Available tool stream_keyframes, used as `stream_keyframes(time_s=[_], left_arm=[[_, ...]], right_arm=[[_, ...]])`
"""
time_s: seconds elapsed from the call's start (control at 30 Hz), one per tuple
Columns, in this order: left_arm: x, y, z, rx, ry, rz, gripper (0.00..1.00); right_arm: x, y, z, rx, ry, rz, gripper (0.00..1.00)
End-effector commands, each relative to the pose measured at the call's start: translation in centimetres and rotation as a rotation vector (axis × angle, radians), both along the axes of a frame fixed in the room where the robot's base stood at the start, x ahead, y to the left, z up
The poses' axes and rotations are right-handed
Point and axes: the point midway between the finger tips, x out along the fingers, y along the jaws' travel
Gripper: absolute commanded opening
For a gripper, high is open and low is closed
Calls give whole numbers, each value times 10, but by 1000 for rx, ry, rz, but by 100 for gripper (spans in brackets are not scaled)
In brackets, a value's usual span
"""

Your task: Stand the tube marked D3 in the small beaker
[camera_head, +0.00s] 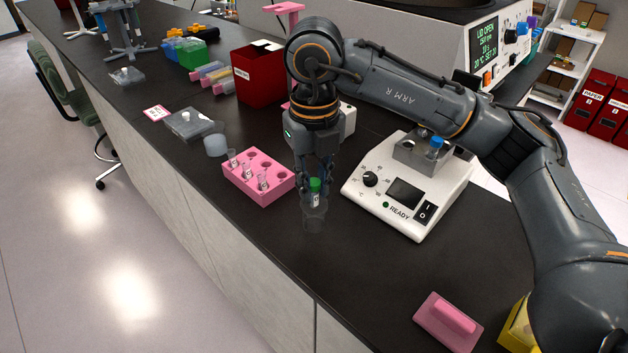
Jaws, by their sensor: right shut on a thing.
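My right gripper (316,182) points straight down and is shut on a tube with a green cap (316,184). The tube is upright, and its white label is too small to read, so I cannot tell its mark. A small clear beaker (313,222) stands on the dark bench directly below the gripper. The tube's lower part shows at the beaker's mouth, inside or just above it; I cannot tell whether it touches the beaker. My left gripper is out of view.
A pink rack (270,191) with several clear tubes stands left of the beaker. A white device reading READY (385,215) stands to the right, with a blue-capped tube (435,146) in its block. A pink block (447,322) lies near the front edge. Bench between is clear.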

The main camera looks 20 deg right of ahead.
Motion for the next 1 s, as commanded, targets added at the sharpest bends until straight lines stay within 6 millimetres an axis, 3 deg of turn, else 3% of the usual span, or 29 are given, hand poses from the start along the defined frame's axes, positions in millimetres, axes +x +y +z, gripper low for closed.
stream_keyframes(time_s=[1.0], left_arm=[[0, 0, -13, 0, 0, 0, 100]], right_arm=[[0, 0, -16, 0, 0, 0, 7]])
